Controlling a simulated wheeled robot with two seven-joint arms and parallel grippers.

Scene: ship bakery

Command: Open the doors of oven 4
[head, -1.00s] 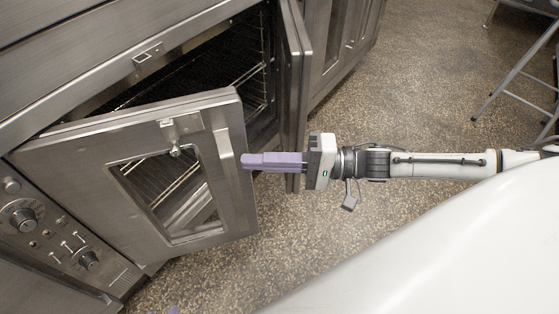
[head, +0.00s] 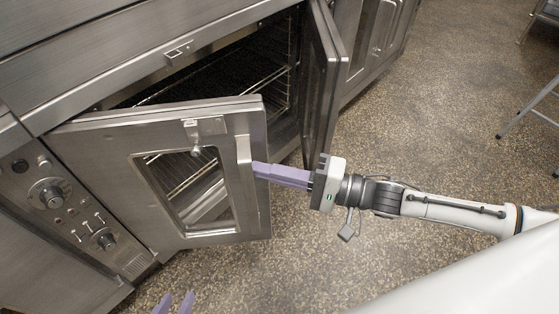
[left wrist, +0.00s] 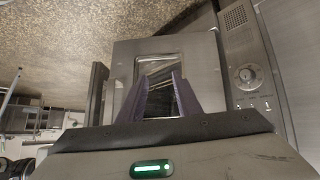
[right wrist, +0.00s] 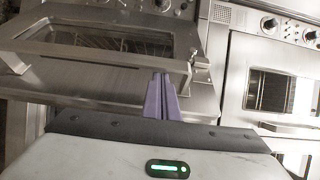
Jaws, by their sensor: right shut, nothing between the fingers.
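The oven's left door (head: 110,165), steel with a window and a latch, stands partly open. Its right door (head: 325,85) stands swung outward, and dark wire racks show between them. My right gripper (head: 256,168) is shut and empty, its lilac fingertips at the left door's free edge by the upright handle; contact is unclear. Its fingers are together in the right wrist view (right wrist: 161,76). My left gripper (head: 175,301) shows only fingertips at the bottom edge. In the left wrist view (left wrist: 158,78) its fingers are apart and empty, facing a windowed door (left wrist: 122,60). No oven number is readable.
A control panel (head: 55,200) with knobs and switches is left of the left door. More steel oven fronts (head: 375,40) stand beyond the right door. Metal legs (head: 530,105) of a stand are at far right. The speckled floor (head: 440,110) in front is clear.

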